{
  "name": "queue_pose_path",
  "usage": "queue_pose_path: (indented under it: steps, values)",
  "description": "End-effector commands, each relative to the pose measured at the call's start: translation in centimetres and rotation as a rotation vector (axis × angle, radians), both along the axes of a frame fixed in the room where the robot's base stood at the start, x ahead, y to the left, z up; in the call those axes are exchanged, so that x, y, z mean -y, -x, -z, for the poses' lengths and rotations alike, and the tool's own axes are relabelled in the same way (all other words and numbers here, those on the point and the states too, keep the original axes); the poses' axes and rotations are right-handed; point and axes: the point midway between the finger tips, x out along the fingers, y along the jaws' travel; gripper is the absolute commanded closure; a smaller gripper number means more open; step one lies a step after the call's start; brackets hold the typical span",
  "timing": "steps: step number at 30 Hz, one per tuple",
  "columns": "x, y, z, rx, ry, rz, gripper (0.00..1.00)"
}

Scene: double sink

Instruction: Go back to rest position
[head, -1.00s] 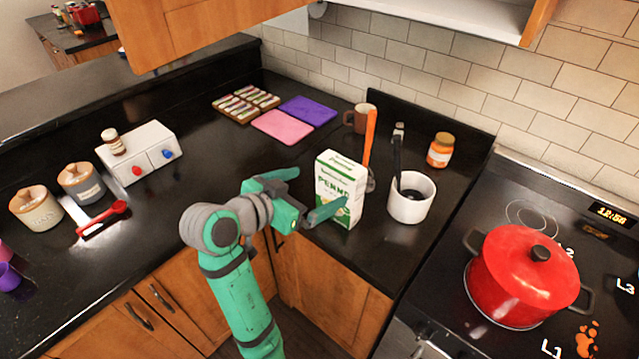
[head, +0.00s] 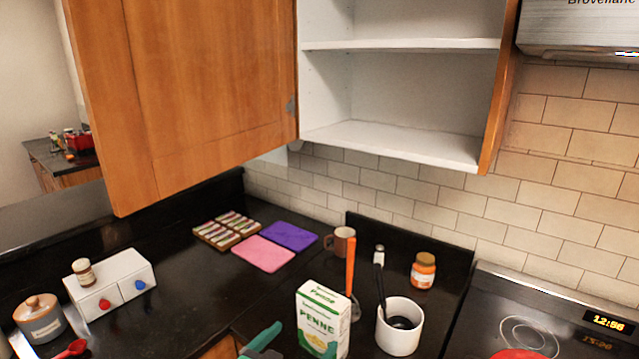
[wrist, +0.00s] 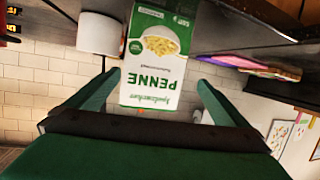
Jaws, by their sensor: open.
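The white and green penne box (head: 322,318) stands upright on the black counter, just right of my gripper. The penne box (wrist: 158,60) appears upside down ahead of the fingers in the wrist view, with no finger seen pressing on it.
An open cabinet (head: 400,136) with empty shelves hangs above, its wooden door (head: 185,90) swung out left. A white utensil pot (head: 399,338), an orange-lidded jar (head: 423,270) and a mug (head: 342,240) stand behind and right of the box. A white drawer unit (head: 122,271) stands left.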

Motion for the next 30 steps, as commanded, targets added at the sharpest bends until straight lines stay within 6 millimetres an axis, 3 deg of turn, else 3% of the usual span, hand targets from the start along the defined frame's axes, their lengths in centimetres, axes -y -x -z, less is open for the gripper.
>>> queue_pose_path:
  steps: [1, 6, 14, 23, 30]
  values:
    - [0.3, 0.4, 1.5, 0.004, 0.01, -0.034, 0.0]
    - [1.0, 1.9, 4.6, 0.056, 0.018, -0.153, 0.0]
    - [1.1, 6.4, 8.1, 0.145, -0.013, -0.307, 0.0]
    - [1.5, 13.3, 11.9, 0.18, -0.04, -0.405, 0.0]
    - [2.2, 20.1, 15.4, 0.145, -0.035, -0.444, 0.0]
